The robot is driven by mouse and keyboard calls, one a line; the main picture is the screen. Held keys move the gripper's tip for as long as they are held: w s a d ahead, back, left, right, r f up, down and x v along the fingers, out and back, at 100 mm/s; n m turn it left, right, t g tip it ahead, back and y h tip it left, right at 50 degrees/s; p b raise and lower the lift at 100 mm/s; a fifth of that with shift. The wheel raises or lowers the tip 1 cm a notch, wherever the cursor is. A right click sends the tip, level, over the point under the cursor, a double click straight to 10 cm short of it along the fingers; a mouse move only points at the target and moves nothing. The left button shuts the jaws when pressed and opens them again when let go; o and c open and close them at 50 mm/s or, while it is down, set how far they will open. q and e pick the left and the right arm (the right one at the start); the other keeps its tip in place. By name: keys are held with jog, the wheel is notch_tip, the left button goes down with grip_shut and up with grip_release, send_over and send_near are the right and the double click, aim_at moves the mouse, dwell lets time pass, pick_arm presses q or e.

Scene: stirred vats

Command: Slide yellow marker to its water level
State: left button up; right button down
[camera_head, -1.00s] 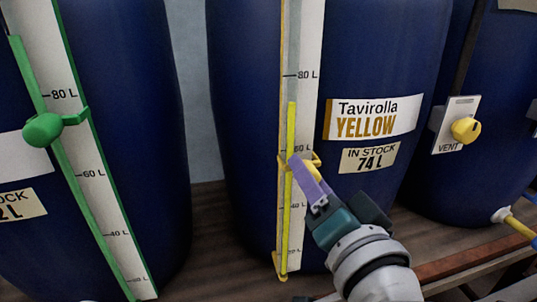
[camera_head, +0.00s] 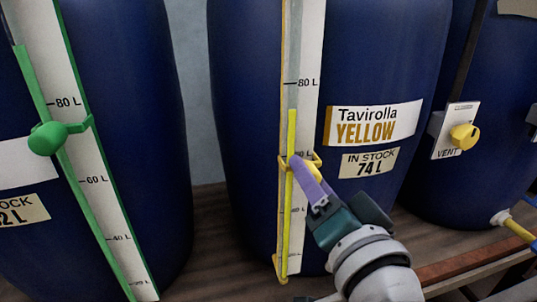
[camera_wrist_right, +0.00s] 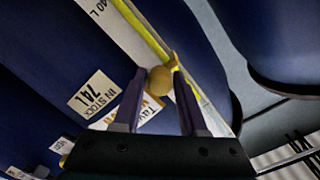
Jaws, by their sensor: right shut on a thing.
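The yellow marker (camera_head: 317,157) is a yellow clip around the gauge strip on the middle blue vat, at about the 60 L mark. My right gripper (camera_head: 303,166) is shut on its knob, which shows between the purple fingers in the right wrist view (camera_wrist_right: 160,80). The bright yellow liquid column (camera_head: 291,127) ends above the marker, between 60 L and 80 L. The label (camera_head: 370,161) reads IN STOCK 74 L. The fingers hide part of the scale. My left gripper is not in view.
A green marker (camera_head: 47,138) sits on the gauge of the left vat (camera_head: 135,100). The space left of the middle gauge is clear.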

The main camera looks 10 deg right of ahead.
notch_tip(320, 180, up, 8)
jog(key=p, duration=0.7)
jog(key=shift+r, duration=0.2)
jog(key=shift+f, duration=0.1)
jog(key=c, duration=0.6)
grip_release()
jog(key=shift+s, duration=0.1)
jog(key=s, duration=0.9)
jog(key=shift+s+d+b, duration=0.15)
jog(key=shift+s+b, duration=0.2)
jog(key=shift+s, duration=0.05)
